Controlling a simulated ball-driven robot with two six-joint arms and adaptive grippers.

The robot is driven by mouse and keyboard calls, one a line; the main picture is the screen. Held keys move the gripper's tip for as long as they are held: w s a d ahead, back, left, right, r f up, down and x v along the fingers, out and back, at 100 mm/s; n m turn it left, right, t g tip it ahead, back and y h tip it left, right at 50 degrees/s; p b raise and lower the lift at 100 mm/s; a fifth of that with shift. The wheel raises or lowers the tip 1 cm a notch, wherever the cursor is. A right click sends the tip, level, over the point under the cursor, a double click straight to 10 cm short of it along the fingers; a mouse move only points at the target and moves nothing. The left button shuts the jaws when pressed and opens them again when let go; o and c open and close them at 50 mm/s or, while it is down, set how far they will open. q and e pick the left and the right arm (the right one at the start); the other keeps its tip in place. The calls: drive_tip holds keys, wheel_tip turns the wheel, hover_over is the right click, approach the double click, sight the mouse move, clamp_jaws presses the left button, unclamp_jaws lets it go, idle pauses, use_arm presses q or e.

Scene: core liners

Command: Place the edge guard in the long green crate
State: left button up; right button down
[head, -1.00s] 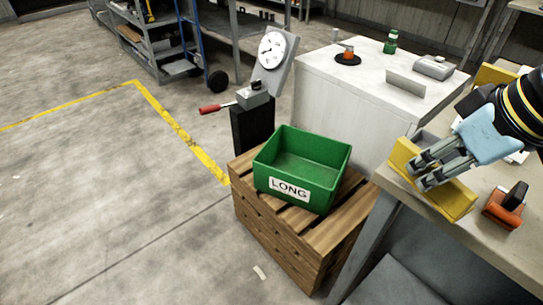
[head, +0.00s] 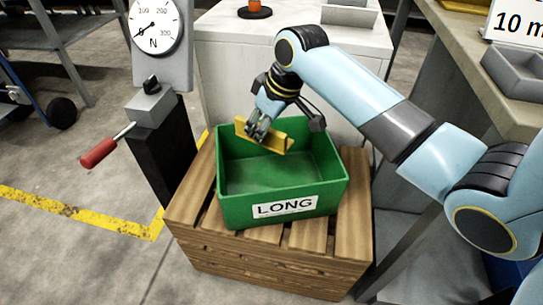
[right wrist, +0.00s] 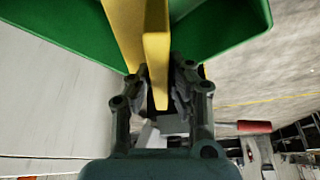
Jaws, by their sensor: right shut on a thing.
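The edge guard is a yellow angled strip (head: 270,139), held at the back part of the long green crate (head: 232,208), above its floor. The crate bears a LONG label and looks empty inside. My right gripper (head: 258,132) is shut on the edge guard. In the right wrist view the edge guard (right wrist: 154,50) stands between the two fingers (right wrist: 160,90), with the green crate walls (right wrist: 225,22) behind it. Whether the guard touches the crate's back wall I cannot tell. My left gripper is not in view.
The crate stands on a slatted wooden box (head: 270,260). A dial gauge stand (head: 155,27) with a red-handled lever (head: 100,152) is at the left. A white cabinet (head: 225,55) is behind. A workbench with a grey tray (head: 515,72) is at the right.

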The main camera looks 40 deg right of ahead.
drive_tip(key=w+d+f+b, duration=0.1)
drive_tip(key=d+f+b, duration=0.2)
drive_tip(key=f, duration=0.5)
use_arm(q)
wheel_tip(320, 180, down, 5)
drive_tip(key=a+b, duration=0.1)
drive_tip(key=b, duration=0.1)
use_arm(e)
approach(265, 177)
drive_tip(key=shift+w+a+m, duration=0.3)
drive_tip(key=shift+w+a, duration=0.2)
drive_tip(key=shift+w, duration=0.35)
drive_tip(key=shift+f, duration=0.3)
wheel_tip(265, 177, down, 4)
drive_tip(key=shift+r+b, duration=0.2)
drive_tip(key=shift+b, duration=0.8)
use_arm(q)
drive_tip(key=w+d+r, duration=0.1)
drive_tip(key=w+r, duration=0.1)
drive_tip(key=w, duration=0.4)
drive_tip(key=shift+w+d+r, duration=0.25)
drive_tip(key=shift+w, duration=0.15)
use_arm(e)
drive_tip(key=shift+f, duration=0.15)
drive_tip(key=c, duration=1.3)
unclamp_jaws()
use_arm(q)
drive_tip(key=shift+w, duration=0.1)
use_arm(e)
drive_tip(key=shift+o, duration=0.2)
